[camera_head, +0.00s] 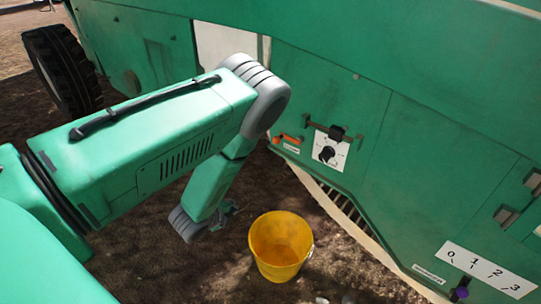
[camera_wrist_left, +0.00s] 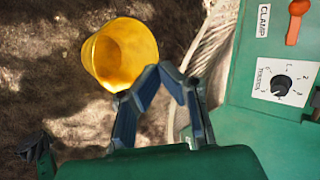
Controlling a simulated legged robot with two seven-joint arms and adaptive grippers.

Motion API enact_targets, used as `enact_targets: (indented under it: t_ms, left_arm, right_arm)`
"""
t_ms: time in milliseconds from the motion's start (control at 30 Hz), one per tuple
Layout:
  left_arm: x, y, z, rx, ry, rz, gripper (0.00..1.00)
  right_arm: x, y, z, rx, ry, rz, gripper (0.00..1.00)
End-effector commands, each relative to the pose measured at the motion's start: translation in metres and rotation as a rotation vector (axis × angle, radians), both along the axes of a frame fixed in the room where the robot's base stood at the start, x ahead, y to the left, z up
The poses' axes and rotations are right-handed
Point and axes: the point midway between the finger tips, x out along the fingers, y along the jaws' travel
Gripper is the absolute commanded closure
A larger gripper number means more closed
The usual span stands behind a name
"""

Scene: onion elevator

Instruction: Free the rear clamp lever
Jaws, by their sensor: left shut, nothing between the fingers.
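An orange lever (camera_head: 287,138) sits on the green machine's side panel, beside a small white label (camera_head: 291,149). In the left wrist view the orange lever (camera_wrist_left: 294,25) is at the top right edge, next to the label reading CLAMP (camera_wrist_left: 263,20). My left gripper (camera_head: 230,208) hangs low over the ground, left of the panel and apart from the lever. In the left wrist view its fingertips (camera_wrist_left: 173,74) are together with nothing held. My right gripper is out of view.
A yellow bucket (camera_head: 281,240) stands on the soil beside my left gripper. A black dial (camera_head: 327,154) on a white plate is right of the lever. A numbered white plate (camera_head: 486,271) is lower right. Slatted bars (camera_head: 340,204) run below the panel. The soil between bucket and machine is clear.

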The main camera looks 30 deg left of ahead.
Motion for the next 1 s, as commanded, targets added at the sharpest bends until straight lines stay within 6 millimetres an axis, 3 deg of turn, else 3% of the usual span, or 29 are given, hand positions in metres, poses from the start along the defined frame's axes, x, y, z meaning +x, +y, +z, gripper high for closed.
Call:
enact_targets:
  t_ms: [33, 100, 300, 500, 867, 1000]
  left_arm:
    - [0.025, 0.008, 0.003, 0.143, -0.072, -0.141, 1.00]
    - [0.053, 0.016, 0.014, 0.346, -0.166, -0.318, 1.00]
    - [0.101, 0.025, 0.039, 0.791, -0.369, -0.649, 1.00]
    - [0.115, 0.025, 0.049, 0.964, -0.448, -0.756, 1.00]
    - [0.116, 0.020, 0.052, 0.977, -0.447, -0.761, 1.00]
    - [0.128, 0.019, 0.048, 0.974, -0.450, -0.760, 1.00]
  right_arm:
    - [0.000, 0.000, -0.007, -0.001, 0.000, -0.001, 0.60]
    - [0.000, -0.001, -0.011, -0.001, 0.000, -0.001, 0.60]
    - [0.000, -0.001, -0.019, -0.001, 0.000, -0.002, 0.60]
    - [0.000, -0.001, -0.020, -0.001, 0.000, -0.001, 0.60]
    - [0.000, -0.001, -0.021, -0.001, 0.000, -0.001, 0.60]
    - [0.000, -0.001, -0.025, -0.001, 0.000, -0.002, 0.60]
